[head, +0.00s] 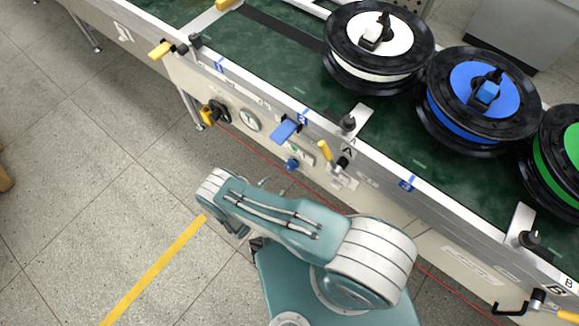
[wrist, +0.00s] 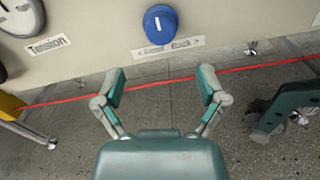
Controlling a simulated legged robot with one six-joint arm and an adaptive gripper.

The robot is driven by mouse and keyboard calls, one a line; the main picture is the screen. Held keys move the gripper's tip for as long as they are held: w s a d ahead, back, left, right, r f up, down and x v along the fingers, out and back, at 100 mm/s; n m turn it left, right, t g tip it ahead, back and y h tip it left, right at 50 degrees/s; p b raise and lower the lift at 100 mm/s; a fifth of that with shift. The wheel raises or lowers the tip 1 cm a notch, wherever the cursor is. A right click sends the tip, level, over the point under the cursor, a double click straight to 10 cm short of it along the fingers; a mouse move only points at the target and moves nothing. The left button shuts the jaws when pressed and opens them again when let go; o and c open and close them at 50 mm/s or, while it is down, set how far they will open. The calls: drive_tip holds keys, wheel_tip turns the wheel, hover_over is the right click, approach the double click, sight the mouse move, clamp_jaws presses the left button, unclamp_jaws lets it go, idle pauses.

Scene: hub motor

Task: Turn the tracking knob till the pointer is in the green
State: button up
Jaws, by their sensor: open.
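A blue round knob (wrist: 160,25) with a white line is on the pale panel at the top of the wrist view. Its white line looks upright, and a label with arrows (wrist: 168,47) lies below it. The knob also shows in the head view (head: 292,164), low on the conveyor's side. A small plate with some green (head: 297,152) is just above it; its pointer is too small to read. My gripper (wrist: 163,88) is open and empty, its two fingers spread below the knob and apart from it. In the head view my arm hides most of the gripper.
A "Tension" label (wrist: 48,45) is left of the knob. A blue lever (head: 285,130) and a yellow handle (head: 324,150) stick out nearby. A red line (wrist: 165,84) runs below the panel. Large spools (head: 378,38) stand on the belt. The floor in front is clear.

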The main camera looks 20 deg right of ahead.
sight(288, 168)
drive_tip(key=x, duration=0.9)
drive_tip(key=shift+w+d, duration=0.1)
drive_tip(key=shift+c, duration=0.3)
drive_tip(key=c, duration=1.1)
